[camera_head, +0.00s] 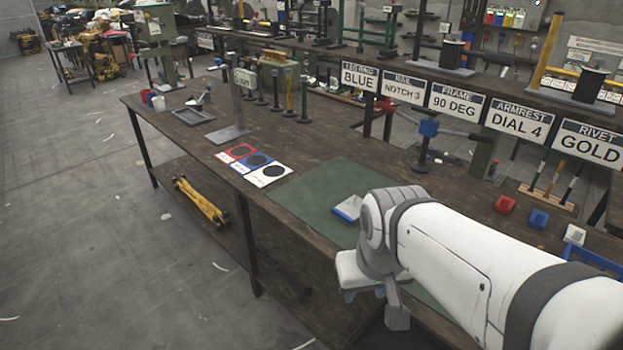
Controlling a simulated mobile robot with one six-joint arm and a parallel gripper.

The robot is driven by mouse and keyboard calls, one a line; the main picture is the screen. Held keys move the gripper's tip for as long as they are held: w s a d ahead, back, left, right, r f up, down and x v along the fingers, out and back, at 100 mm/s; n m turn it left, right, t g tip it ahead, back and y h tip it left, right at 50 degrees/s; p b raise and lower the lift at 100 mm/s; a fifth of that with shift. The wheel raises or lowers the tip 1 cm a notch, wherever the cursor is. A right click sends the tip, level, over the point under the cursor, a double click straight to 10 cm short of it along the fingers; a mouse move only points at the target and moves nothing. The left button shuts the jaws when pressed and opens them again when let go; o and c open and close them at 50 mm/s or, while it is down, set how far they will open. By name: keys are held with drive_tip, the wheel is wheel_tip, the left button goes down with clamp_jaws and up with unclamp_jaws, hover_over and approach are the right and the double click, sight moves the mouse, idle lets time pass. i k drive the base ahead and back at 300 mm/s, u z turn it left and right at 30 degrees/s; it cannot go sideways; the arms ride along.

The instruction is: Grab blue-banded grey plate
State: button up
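The blue-banded grey plate (346,209) lies on the green mat (320,190) on the long workbench. It is pale grey with a blue band along its lower edge. Part of its right side is hidden behind my arm. My white arm comes in from the lower right. My gripper (378,302) hangs at the arm's end, nearer the camera than the plate and apart from it in the picture. The fingers are mostly hidden by the wrist, so their opening and anything between them do not show clearly.
Red, blue and white cards (252,163) with dark discs lie left of the mat. A grey upright stand (229,120) is behind them. Signs (440,98) line the bench's back edge. Small red (505,204) and blue (538,218) blocks sit at the right. The mat's left part is clear.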

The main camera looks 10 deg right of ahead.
sight(348, 212)
drive_tip(key=u, duration=2.1)
drive_tip(key=i, duration=1.75)
drive_tip(key=z, duration=3.3)
drive_tip(key=i, duration=1)
drive_tip(key=z, duration=0.05)
